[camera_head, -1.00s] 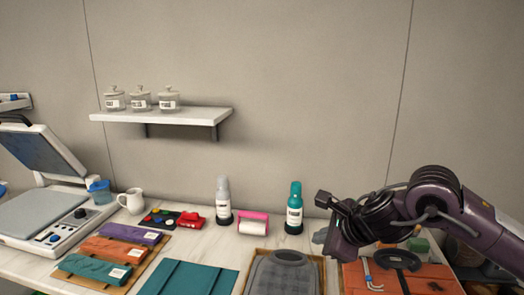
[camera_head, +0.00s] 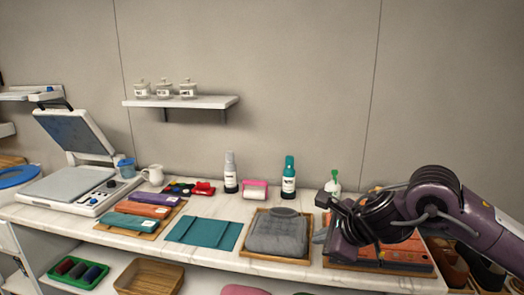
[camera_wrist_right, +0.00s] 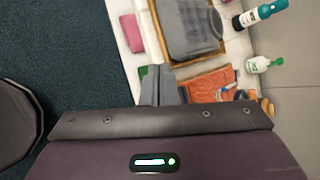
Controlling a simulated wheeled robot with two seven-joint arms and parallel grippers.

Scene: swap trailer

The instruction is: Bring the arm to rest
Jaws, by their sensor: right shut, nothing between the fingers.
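My right arm comes in from the right in the head view. Its dark gripper (camera_head: 374,243) hangs in front of the orange mat (camera_head: 350,256) at the right of the table. In the right wrist view the grey fingers (camera_wrist_right: 158,86) are together and hold nothing. My left arm and gripper are not in view.
The white table (camera_head: 185,243) bears a heat press (camera_head: 80,190), folded cloths, a teal sheet (camera_head: 205,232), a tray with a grey garment (camera_head: 275,235), and a teal bottle (camera_head: 288,180). A wooden basket (camera_head: 150,277) and green tray (camera_head: 78,270) are below.

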